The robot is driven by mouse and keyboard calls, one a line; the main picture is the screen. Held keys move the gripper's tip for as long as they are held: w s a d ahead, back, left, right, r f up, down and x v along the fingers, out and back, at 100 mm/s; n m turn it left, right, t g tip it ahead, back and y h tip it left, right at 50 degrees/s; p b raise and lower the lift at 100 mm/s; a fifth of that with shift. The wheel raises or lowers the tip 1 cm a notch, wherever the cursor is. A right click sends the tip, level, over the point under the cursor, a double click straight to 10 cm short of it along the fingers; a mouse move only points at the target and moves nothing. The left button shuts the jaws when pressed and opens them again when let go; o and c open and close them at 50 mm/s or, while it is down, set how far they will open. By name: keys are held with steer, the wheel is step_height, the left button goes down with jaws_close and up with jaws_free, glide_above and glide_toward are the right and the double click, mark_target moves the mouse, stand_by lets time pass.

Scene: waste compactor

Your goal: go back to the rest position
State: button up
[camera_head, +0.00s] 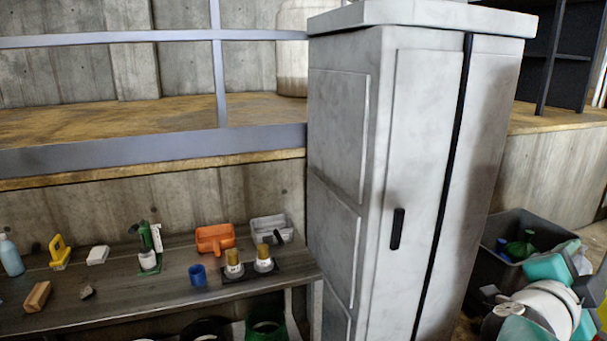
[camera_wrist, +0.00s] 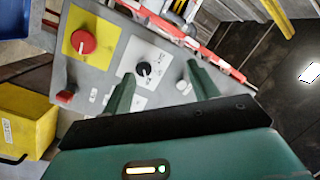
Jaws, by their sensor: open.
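My gripper (camera_wrist: 161,69) shows in the wrist view with its two green fingers spread apart and nothing between them. A grey control panel (camera_wrist: 112,62) lies beyond the fingers. It carries a red mushroom button (camera_wrist: 83,41) on a yellow plate, a black rotary knob (camera_wrist: 143,69) on a white plate, and a pale button (camera_wrist: 183,87) near the right finger. The knob appears between the fingers; I cannot tell whether either finger touches the panel. In the head view, white and teal parts of my arm show at the lower right; the fingers cannot be made out there.
A tall grey cabinet (camera_head: 345,150) stands in the middle of the head view. A bench (camera_head: 120,300) at left holds bottles, tools and trays. A dark bin (camera_head: 490,270) stands behind my arm. A yellow container (camera_wrist: 25,118) and red-white striped edging (camera_wrist: 190,45) flank the panel.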

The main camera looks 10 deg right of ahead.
steer(key=w+a+f+n+t+y, duration=0.2)
steer(key=w+a+n+t+y, duration=0.2)
steer(key=w+a+n+y, duration=0.4)
steer(key=w+a+f+n+t+y, duration=0.2)
steer(key=w+a+n+t+y, duration=0.25)
steer(key=a, duration=0.65)
steer(key=s+a+f+n+g+y, duration=0.2)
steer(key=a+f+n+g+y, duration=0.15)
steer(key=a+n, duration=0.35)
steer(key=s+a+f+n+g, duration=0.4)
steer(key=s+a+f+g, duration=0.1)
steer(key=s+a+f, duration=0.1)
steer(key=s+f, duration=0.1)
steer(key=s, duration=0.1)
steer(key=shift+s+f+g+y, duration=0.2)
steer(key=shift+s+g+y, duration=0.2)
